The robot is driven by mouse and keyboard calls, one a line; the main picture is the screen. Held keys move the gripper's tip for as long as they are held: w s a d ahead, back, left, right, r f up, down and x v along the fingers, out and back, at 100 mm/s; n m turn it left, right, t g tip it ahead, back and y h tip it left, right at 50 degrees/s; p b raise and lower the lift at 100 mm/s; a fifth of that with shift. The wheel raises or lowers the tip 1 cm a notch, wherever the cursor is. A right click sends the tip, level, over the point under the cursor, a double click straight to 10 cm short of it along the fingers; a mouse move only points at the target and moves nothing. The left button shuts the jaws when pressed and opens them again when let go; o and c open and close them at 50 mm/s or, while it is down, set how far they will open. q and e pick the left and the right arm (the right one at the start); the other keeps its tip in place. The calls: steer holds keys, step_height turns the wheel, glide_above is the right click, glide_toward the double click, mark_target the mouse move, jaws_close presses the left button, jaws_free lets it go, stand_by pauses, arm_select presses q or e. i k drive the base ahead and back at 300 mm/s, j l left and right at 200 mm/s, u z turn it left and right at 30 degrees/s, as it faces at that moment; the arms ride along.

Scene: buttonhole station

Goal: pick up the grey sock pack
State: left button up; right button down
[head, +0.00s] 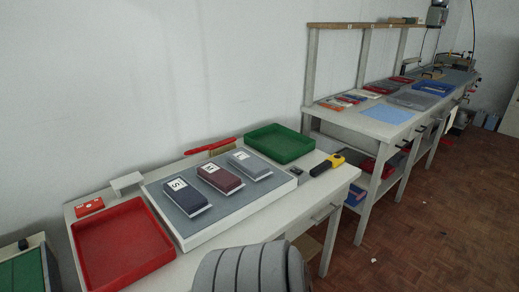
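The grey sock pack (250,165) lies flat on a raised grey board with a white border (183,236) on the near table. It has a white label at its left end and is the rightmost of three packs in a row. A maroon pack (222,182) marked M lies to its left, and a dark navy pack (187,199) marked S lies beyond that. The packs lie apart from each other, and nothing covers the grey one. Neither of my grippers is in view.
A red tray (122,245) stands left of the board and a green tray (279,145) behind its right end. A yellow-black tool (328,164) lies at the right. A rounded grey ribbed object (250,272) fills the bottom centre. A longer bench continues at the back right.

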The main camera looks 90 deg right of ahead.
mark_target(254, 168)
steer(key=z, duration=2.65)
